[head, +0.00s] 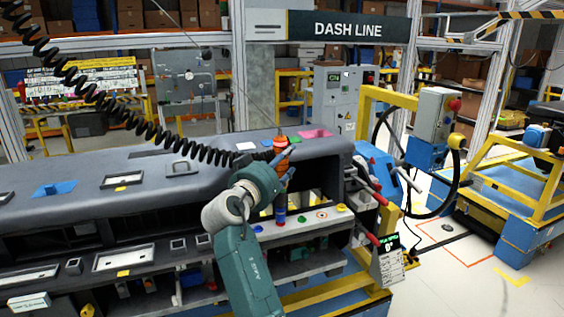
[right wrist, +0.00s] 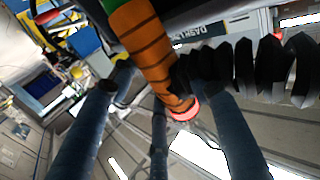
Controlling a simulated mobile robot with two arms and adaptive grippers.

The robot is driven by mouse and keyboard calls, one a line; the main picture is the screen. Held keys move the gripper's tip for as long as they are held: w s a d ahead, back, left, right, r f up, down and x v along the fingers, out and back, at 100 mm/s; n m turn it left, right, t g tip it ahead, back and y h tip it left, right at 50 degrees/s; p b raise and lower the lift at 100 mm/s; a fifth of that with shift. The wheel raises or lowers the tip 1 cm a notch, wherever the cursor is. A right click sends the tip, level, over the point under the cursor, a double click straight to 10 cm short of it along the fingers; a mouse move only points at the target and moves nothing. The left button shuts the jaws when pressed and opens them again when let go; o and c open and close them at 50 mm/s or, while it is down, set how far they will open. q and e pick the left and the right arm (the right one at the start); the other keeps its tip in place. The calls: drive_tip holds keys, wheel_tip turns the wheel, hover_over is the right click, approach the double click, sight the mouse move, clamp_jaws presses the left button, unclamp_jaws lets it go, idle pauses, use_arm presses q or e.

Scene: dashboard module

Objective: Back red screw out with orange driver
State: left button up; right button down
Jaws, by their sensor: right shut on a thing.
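The orange driver (head: 280,144) stands roughly upright above the dashboard module (head: 120,205), at its right part. My right gripper (head: 284,170) is shut around it. In the right wrist view the driver (right wrist: 150,50) is orange with dark bands and a red ring at one end, between my blue-grey fingers. Below the gripper a blue piece (head: 280,208) reaches down to the front ledge. A small red spot (head: 280,222) shows at its foot; I cannot tell whether this is the red screw or whether the driver touches it. My left gripper is not in view.
A black coiled cord (head: 110,105) hangs across from the upper left toward the driver. Green (head: 301,218), orange-ringed (head: 321,214) and yellow (head: 341,207) round parts sit right on the ledge. A small display (head: 388,245) stands at the module's right end. Floor farther right has free room.

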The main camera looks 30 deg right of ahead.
sight(282, 144)
drive_tip(key=shift+s+f+b, duration=0.15)
drive_tip(key=shift+f+b, duration=0.5)
drive_tip(key=shift+b, duration=0.2)
idle(1.1)
drive_tip(key=shift+r, duration=0.15)
drive_tip(key=shift+w+d+r+p, duration=0.1)
drive_tip(key=shift+w+r+p, duration=0.1)
drive_tip(key=shift+r+p, duration=0.55)
drive_tip(key=shift+s+r+p, duration=0.1)
drive_tip(key=shift+r+p, duration=0.5)
drive_tip(key=shift+r, duration=1.75)
